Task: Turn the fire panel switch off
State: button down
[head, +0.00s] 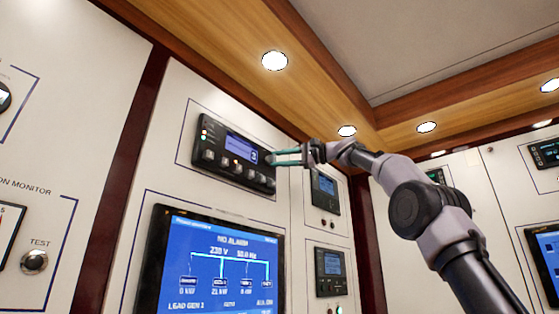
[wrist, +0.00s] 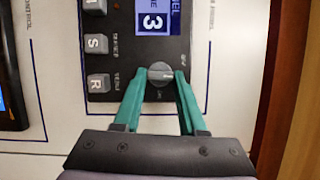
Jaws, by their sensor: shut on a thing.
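The fire panel is likely the dark control unit (head: 233,155) high on the white wall panel in the head view. In the wrist view the unit (wrist: 130,48) appears turned sideways, with a screen (wrist: 157,17) showing a large 3. Its rotary switch, a round grey knob (wrist: 160,74) with a pale pointer mark, sits between my fingertips. Small labels beside the knob are too blurred to read surely. My gripper (head: 274,158) reaches in from the right at the unit's right end. Its teal fingers (wrist: 161,82) are shut on the knob.
Grey square buttons (wrist: 97,44) line the unit near the knob. A large blue display (head: 215,262) is below the unit. Smaller dark units (head: 325,190) and (head: 330,270) are on the wall to the right. A wooden ceiling trim (head: 215,75) runs above.

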jog(key=shift+n, duration=0.5)
jog(key=shift+c, duration=2.3)
grip_release()
jog(key=v, duration=1)
jog(key=shift+d+r, duration=0.2)
jog(key=shift+d, duration=0.2)
jog(key=shift+s, duration=0.1)
